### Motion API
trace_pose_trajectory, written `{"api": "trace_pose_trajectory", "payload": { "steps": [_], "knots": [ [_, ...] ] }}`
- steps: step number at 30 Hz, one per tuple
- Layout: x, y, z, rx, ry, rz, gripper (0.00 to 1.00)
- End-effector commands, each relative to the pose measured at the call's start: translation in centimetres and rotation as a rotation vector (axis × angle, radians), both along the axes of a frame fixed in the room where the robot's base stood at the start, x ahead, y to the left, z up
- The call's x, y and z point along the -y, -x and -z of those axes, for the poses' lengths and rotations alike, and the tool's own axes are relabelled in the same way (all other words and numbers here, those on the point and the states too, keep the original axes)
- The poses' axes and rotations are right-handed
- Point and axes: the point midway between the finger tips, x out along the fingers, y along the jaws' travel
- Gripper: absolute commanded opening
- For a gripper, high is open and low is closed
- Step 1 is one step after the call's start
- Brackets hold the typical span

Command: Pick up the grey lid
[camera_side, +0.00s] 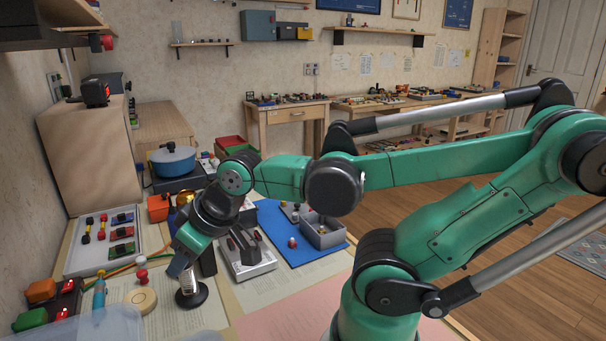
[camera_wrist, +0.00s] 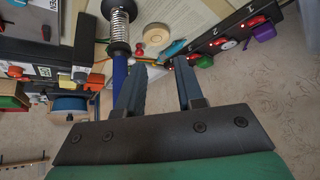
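The pot seems to be the blue round thing (camera_wrist: 68,103) at the left of the wrist view. My gripper (camera_side: 180,267) points down in front of the pot, apart from it, close to a coiled metal stand (camera_side: 188,282). In the wrist view my gripper (camera_wrist: 159,62) has its two fingers apart, with nothing between them.
The coiled stand (camera_wrist: 119,30) and a blue handle (camera_wrist: 120,72) are close beside one finger. A wooden disc (camera_side: 141,299) and a red knob (camera_side: 141,275) lie nearby. A grey box (camera_side: 325,232) stands on a blue mat (camera_side: 284,242). Pink paper (camera_side: 300,315) in front is clear.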

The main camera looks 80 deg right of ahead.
Motion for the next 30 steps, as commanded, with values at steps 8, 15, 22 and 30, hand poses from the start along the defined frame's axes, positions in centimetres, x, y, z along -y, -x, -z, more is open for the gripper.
{"api": "trace_pose_trajectory", "payload": {
  "steps": [8,15,22,30],
  "knots": [
    [0.0,0.0,0.0,0.0,0.0,0.0,0.32],
    [0.0,0.0,0.0,0.0,0.0,0.0,0.59],
    [0.0,0.0,0.0,0.0,0.0,0.0,0.59],
    [0.0,0.0,-2.9,0.0,0.0,0.0,0.59]
  ]
}}
